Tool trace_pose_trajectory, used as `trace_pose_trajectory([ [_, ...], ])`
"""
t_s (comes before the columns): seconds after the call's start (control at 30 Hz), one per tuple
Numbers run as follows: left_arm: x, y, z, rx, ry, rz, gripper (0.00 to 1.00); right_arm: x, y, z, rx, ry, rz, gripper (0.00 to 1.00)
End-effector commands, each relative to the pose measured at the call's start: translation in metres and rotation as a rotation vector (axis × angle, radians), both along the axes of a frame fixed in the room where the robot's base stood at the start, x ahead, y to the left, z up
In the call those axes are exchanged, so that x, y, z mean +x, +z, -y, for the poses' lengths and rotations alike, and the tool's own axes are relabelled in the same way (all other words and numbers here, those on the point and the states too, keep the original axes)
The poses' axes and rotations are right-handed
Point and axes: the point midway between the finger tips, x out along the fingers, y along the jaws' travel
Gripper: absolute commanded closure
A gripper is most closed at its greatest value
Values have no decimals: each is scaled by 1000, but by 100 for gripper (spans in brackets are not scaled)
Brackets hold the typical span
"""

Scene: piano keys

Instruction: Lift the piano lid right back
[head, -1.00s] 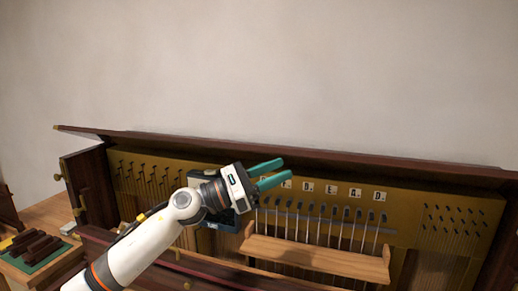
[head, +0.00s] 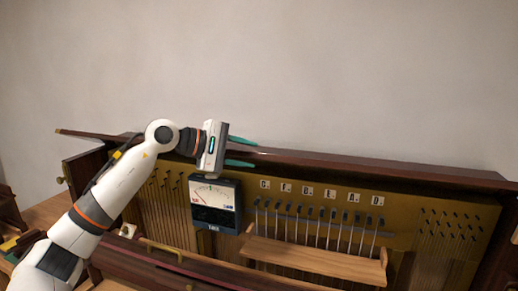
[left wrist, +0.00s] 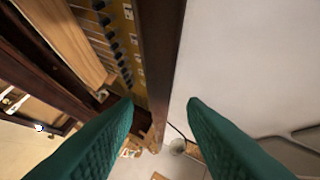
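The piano lid (head: 380,164) is a long dark reddish-brown board along the back top of the open piano case, in front of the wall. My left gripper (head: 250,152) is at the lid, left of the middle, with its teal fingers apart. One finger is above or behind the board and the other in front. In the left wrist view the lid's edge (left wrist: 160,50) runs between the two spread fingers (left wrist: 160,106); I cannot tell whether either touches it. My right gripper is not in view.
A meter box (head: 215,203) stands below my left gripper. Letter tags, hammers and a wooden rail (head: 315,258) fill the case to the right. A brass handle (head: 165,249) is on the front panel. The wall above is clear.

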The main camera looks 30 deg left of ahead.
Motion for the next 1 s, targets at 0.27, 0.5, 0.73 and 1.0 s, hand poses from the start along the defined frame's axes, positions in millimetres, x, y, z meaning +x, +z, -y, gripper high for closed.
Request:
trace_pose_trajectory([
  [0.27,27,-10,20,-2,-1,0,62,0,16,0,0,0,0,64],
  [0.5,31,-14,22,0,0,0,62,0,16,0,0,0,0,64],
  [0.73,31,-13,22,0,0,0,80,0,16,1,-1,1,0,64],
  [1.0,30,-13,22,0,-1,0,100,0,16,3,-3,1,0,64],
])
